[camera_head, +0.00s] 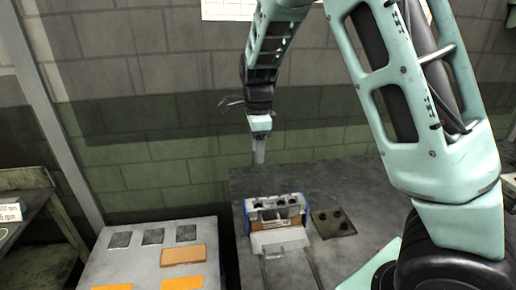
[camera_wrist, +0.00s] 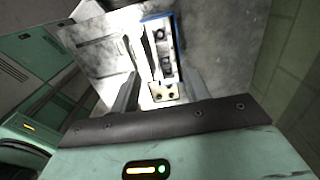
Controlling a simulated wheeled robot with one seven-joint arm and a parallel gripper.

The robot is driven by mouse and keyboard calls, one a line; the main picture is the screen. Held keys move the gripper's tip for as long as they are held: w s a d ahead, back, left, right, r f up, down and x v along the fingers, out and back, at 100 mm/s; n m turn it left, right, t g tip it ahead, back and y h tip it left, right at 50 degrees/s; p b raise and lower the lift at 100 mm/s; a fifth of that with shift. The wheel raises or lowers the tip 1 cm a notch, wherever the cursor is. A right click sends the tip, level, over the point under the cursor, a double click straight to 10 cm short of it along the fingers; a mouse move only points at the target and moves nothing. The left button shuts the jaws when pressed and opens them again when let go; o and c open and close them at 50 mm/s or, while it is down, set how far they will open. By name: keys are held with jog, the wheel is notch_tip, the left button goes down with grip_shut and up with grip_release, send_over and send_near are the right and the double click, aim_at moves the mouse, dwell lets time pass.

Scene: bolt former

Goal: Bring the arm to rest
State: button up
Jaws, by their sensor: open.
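My arm reaches up and over from the right in the head view. My gripper (camera_head: 259,150) hangs pointing down above the dark metal table, over the rear of the blue-sided block fixture (camera_head: 279,213), with a gap between. In the wrist view, the two fingers of my gripper (camera_wrist: 160,92) stand apart with nothing held between them. The fixture (camera_wrist: 163,50) shows beyond the fingers, with dark round holes in its pale face.
A dark plate with round knobs (camera_head: 333,223) lies right of the fixture. At lower left a pale table (camera_head: 130,262) bears grey squares and orange blocks (camera_head: 183,255). A dark bench (camera_head: 30,200) stands far left. A block wall (camera_head: 150,150) rises behind.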

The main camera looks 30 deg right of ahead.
jog(key=shift+r, duration=0.1)
dwell(0.5)
jog(key=s+a+n+y+b, duration=0.2)
jog(key=s+a+n, duration=1.05)
jog(key=a, duration=0.25)
jog(key=s+a+n, duration=0.2)
jog(key=s+n, duration=0.6)
jog(key=n, duration=0.1)
jog(key=s+a+f+n+h, duration=0.1)
jog(key=s+a+n, duration=0.2)
jog(key=s+n, duration=0.5)
jog(key=shift+s+f+n+b, duration=0.15)
jog(key=shift+f+n+b, duration=0.15)
jog(key=shift+n+b, duration=0.15)
jog(key=shift+d, duration=0.1)
